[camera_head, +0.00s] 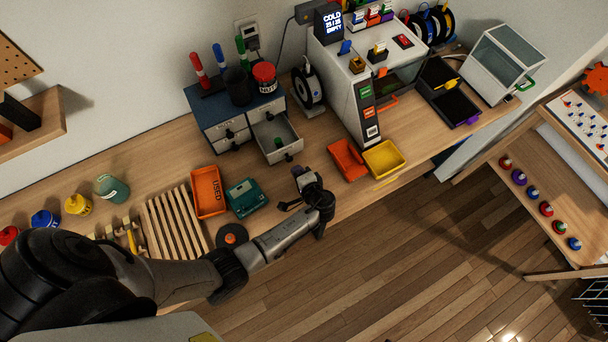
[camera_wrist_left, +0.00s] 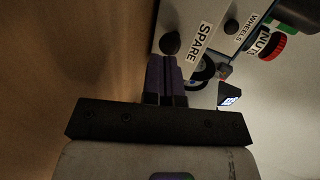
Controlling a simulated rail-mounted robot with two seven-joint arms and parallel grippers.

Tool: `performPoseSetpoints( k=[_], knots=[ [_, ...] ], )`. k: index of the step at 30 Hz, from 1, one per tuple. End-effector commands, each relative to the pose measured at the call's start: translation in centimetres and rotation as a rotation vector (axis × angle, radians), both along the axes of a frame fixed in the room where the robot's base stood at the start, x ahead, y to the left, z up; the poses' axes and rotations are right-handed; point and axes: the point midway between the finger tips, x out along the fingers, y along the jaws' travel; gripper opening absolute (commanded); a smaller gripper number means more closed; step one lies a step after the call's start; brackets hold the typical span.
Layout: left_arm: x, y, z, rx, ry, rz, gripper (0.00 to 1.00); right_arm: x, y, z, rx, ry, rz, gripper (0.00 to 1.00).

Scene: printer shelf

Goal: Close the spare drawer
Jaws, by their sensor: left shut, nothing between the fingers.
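The drawer cabinet (camera_head: 222,117) has a blue top and pale drawer fronts. One drawer (camera_head: 278,132) is pulled out at its right side, with a small green item (camera_head: 277,142) inside. In the left wrist view, a pale front carries the label SPARE (camera_wrist_left: 205,40) and a dark round knob (camera_wrist_left: 171,43). My left gripper (camera_head: 299,174) is shut and empty, in front of and below the open drawer in the head view. In the wrist view its purple fingers (camera_wrist_left: 161,76) point at the SPARE front, close to the knob; contact cannot be told. My right gripper is not in view.
A spool (camera_head: 308,88) and a printer (camera_head: 352,85) stand to the right. Orange (camera_head: 208,190), teal (camera_head: 245,197), red (camera_head: 347,160) and yellow (camera_head: 384,158) bins lie near the gripper.

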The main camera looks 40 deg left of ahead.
Motion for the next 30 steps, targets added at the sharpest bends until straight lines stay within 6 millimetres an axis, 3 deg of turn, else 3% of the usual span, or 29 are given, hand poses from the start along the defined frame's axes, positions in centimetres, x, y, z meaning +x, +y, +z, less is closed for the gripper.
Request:
performPoseSetpoints(
  k=[9, 23, 26, 30],
  knots=[
    [1.0, 2.2, -0.1, 0.000, 0.000, 0.000, 0.00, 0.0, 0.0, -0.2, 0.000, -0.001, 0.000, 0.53],
    [1.2, 2.6, -0.1, 0.000, 0.000, 0.001, 0.00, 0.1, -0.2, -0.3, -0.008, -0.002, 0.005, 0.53],
    [1.9, 4.2, -0.3, 0.002, 0.000, 0.002, 0.00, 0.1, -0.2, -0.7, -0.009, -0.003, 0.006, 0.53],
    [3.6, 8.0, -0.4, 0.003, -0.002, 0.001, 0.00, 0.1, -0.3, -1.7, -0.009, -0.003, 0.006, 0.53]
  ],
)
